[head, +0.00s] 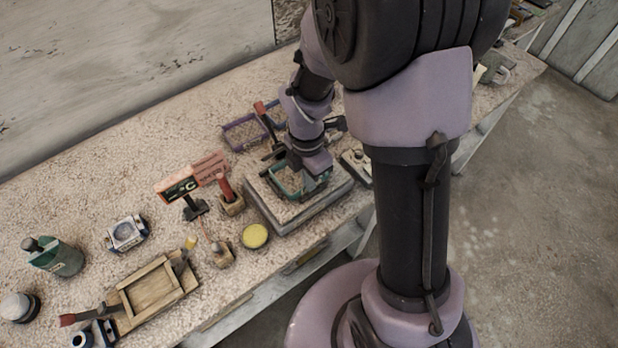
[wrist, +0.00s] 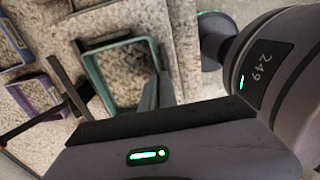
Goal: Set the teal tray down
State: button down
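The teal tray (head: 286,194) is an open, low-walled box. In the head view it is over the grey slab at the front of the bench, partly hidden by my wrist. In the wrist view the tray (wrist: 121,43) fills the upper middle, with a speckled surface showing inside its walls. My gripper (wrist: 157,88) has its grey fingers close together at the tray's near right wall, and they look shut on that wall. In the head view my gripper (head: 318,182) is at the tray's right side. I cannot tell whether the tray's underside touches the slab.
The grey slab (head: 285,226) lies below the tray. A purple tray (head: 238,134) and a red-handled tool (head: 262,110) are behind it. A red-handled block (head: 232,203) and a yellow disc (head: 255,236) are to the left. A wooden tray (head: 152,288) lies farther left.

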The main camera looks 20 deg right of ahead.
jog(key=shift+f, duration=0.15)
jog(key=c, duration=1.6)
grip_release()
jog(key=shift+o, duration=0.2)
notch_tip(320, 180, up, 4)
jog(key=p, duration=0.4)
